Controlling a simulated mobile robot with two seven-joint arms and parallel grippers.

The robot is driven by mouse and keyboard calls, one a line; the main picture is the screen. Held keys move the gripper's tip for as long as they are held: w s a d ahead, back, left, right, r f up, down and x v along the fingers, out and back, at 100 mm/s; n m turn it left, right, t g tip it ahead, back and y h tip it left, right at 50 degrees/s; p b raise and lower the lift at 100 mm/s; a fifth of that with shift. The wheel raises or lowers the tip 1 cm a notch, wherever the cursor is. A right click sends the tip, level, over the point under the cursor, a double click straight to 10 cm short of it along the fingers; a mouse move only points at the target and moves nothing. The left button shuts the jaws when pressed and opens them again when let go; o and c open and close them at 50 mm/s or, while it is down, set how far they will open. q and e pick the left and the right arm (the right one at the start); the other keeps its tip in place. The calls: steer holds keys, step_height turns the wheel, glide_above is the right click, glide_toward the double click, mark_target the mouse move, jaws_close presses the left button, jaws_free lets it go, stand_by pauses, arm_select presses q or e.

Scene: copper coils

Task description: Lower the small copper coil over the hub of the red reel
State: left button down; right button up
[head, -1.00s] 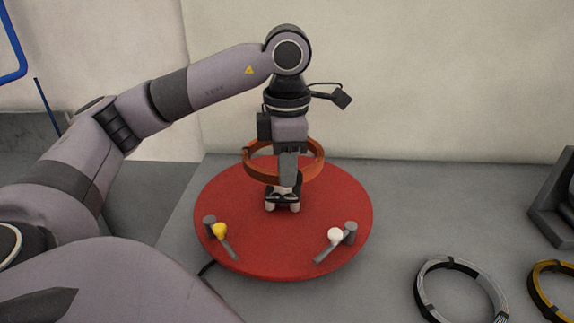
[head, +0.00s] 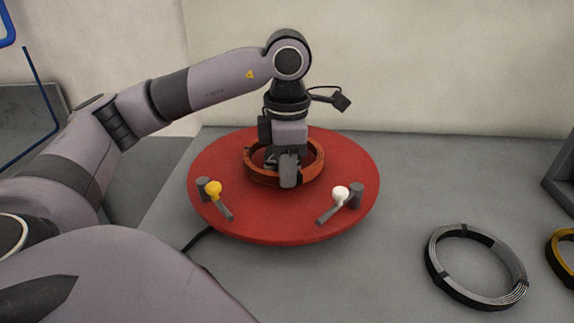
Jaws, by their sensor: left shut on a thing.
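The small copper coil (head: 259,176) is low over the middle of the red reel (head: 335,215), looking nearly level. It surrounds the hub's place; the hub is mostly hidden behind the coil and my gripper. I cannot tell whether the coil touches the reel's face. My left gripper (head: 289,172) points down and is shut on the coil's near side. My right gripper is not in view.
On the reel's near side are a yellow-knobbed lever (head: 214,189) and a white-knobbed lever (head: 341,193), each beside a grey post. A silver coil (head: 436,269) and a yellow coil (head: 562,240) lie at right. A dark cable runs from the reel's lower left.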

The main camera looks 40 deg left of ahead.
arm_select(q)
steer(key=shift+f, duration=0.1)
steer(key=c, duration=1.1)
jaws_free()
step_height(320, 180, up, 7)
steer(key=shift+r+p, duration=0.1)
steer(key=shift+p, duration=0.75)
